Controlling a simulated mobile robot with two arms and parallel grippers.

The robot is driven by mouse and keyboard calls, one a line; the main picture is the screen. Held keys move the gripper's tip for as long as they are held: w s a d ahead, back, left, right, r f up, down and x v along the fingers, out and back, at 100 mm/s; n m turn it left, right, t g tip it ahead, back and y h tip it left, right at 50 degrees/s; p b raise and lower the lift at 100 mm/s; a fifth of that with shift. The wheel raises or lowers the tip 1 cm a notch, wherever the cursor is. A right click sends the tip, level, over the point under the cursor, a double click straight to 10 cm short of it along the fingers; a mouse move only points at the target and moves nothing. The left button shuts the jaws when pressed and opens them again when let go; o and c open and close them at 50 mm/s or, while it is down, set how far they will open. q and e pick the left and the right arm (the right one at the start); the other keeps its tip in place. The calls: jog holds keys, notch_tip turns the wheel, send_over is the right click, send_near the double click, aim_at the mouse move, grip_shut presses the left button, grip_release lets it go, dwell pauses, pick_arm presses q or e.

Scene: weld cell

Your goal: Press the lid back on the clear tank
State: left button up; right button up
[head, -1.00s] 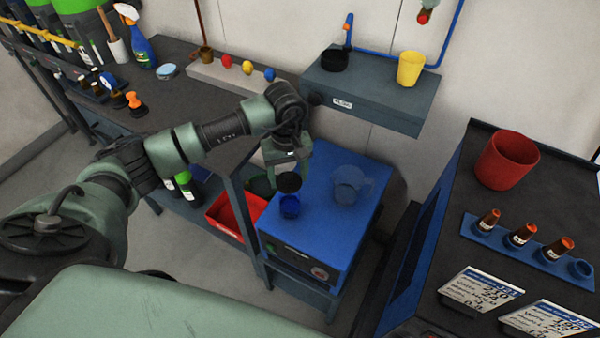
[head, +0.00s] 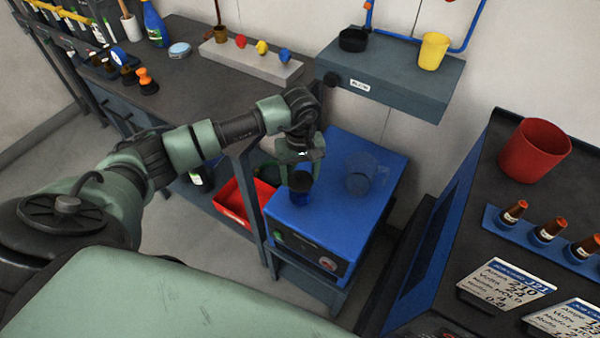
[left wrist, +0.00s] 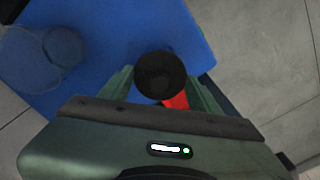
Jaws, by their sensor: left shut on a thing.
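My left gripper (head: 300,170) is shut on a black round lid (head: 301,182). The lid also shows between the fingers in the left wrist view (left wrist: 160,75). My right gripper is not in view.
The tank stands on a blue box-shaped machine (head: 325,215). A red bin (head: 233,202) is to the left, below. A grey wall shelf (head: 400,80) is behind, above the machine.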

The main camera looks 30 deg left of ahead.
pick_arm(q)
jog(key=shift+f+b, duration=0.1)
jog(key=shift+b, duration=1.05)
dwell(2.2)
dwell(0.3)
jog(key=o, duration=1.7)
jog(key=shift+r+p, duration=1.8)
jog(key=shift+r, duration=1.75)
grip_shut()
